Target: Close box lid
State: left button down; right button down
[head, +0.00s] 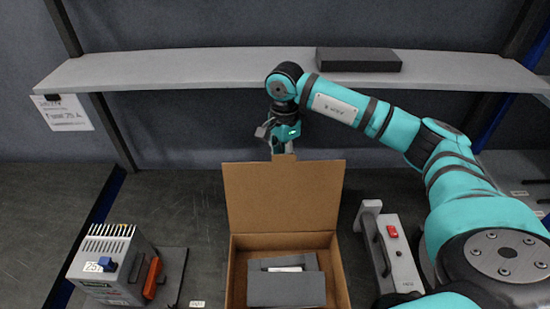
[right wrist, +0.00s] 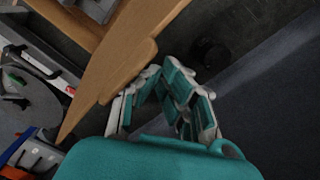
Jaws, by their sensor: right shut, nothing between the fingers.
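An open cardboard box (head: 237,270) stands on the work surface at the bottom middle of the head view. Its lid (head: 284,195) stands up at the back edge. My right gripper (head: 283,146) is behind the lid's top edge, at the small tab there. In the right wrist view my right gripper (right wrist: 170,85) is shut and empty, just beside the brown lid (right wrist: 125,60). I cannot tell whether it touches the lid. A dark grey block (head: 287,289) lies inside the box. My left gripper is not in view.
A grey shelf (head: 200,70) runs behind and above, with a black box (head: 358,60) on it. A grey device with a red switch (head: 393,250) stands right of the box. A power unit (head: 108,265) stands at the left. The surface between is clear.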

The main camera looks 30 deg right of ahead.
aim_at(284, 169)
jog(key=shift+s, duration=0.1)
jog(key=shift+s+a, duration=0.55)
jog(key=shift+s, duration=0.4)
jog(key=shift+s+a, duration=0.55)
jog(key=shift+s, duration=0.35)
jog(key=s+a+b, duration=0.1)
jog(key=s+a, duration=0.6)
jog(key=s, duration=0.4)
jog(key=shift+s+b, duration=0.35)
jog(key=shift+b, duration=0.05)
jog(key=shift+d, duration=0.1)
dwell(1.0)
